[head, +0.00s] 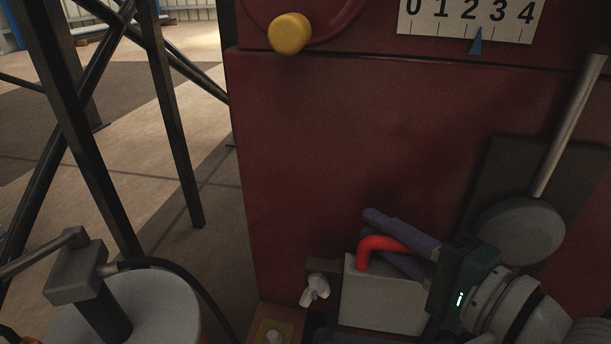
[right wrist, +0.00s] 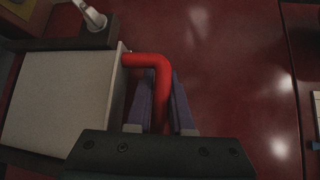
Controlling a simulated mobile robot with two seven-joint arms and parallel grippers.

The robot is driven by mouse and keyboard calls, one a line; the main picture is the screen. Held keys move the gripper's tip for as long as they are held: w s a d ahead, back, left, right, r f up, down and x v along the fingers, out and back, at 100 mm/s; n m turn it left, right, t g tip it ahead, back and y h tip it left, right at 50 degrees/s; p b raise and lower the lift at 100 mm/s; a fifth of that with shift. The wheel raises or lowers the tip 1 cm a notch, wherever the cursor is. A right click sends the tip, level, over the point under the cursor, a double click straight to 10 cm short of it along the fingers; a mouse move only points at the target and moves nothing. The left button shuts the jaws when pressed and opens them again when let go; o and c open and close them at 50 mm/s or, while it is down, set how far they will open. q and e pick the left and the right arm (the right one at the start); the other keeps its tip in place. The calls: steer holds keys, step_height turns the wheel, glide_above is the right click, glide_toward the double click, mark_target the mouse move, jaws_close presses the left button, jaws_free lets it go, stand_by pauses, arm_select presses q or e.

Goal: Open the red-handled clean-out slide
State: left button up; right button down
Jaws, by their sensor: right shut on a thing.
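The clean-out slide is a pale grey plate (head: 385,296) at the foot of the red machine, with a bent red handle (head: 378,244) at its top. My right gripper (head: 384,232) comes in from the right, and its purple fingers are shut on the red handle. In the right wrist view the handle (right wrist: 150,62) runs between the two fingers (right wrist: 162,90), and the plate (right wrist: 62,100) lies to the left. My left gripper is not in view.
A white wing-shaped knob (head: 314,290) sits just left of the plate. A grey disc with a rod (head: 520,232) is behind my right arm. A drum with a pump-like fitting (head: 150,312) stands at lower left. Dark metal legs (head: 172,110) rise at left. Floor between them is open.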

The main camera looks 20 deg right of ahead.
step_height(320, 180, up, 5)
steer(key=p, duration=0.3)
steer(key=shift+r, duration=0.2)
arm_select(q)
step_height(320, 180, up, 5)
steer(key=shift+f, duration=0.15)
arm_select(e)
steer(key=shift+f, duration=0.15)
steer(key=c, duration=0.8)
jaws_free()
steer(key=shift+f, duration=0.2)
arm_select(q)
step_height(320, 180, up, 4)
steer(key=p, duration=0.4)
arm_select(e)
steer(key=v, duration=1)
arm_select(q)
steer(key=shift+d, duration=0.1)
